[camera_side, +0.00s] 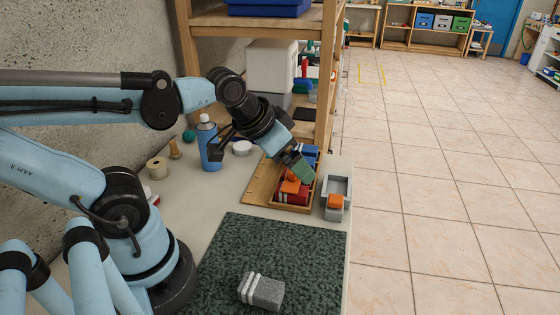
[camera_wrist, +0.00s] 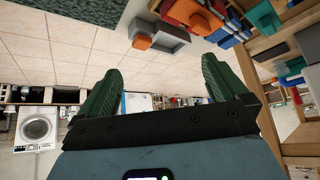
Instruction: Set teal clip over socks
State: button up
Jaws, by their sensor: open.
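The socks (camera_side: 262,291) look like a grey bundle with white bands, lying on the dark green mat (camera_side: 225,250) at the front of the side view. A teal piece (camera_wrist: 265,18), perhaps the clip, shows among the blocks at the top right of the wrist view. I cannot make it out in the side view, where my gripper covers part of the tray. My gripper (camera_side: 302,170) has green fingers and is over the wooden tray, far from the socks. In the wrist view my gripper (camera_wrist: 161,84) is open, with nothing between its fingers.
The wooden tray (camera_side: 262,183) holds red, orange and blue blocks. A grey stepped plinth (camera_side: 345,186) with an orange block (camera_side: 335,201) stands right of it, near the table edge. A blue bottle (camera_side: 209,145) and small items stand left. Wooden shelving rises behind.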

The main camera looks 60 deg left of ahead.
jog(key=shift+s+d+f, duration=0.3)
jog(key=shift+f, duration=0.1)
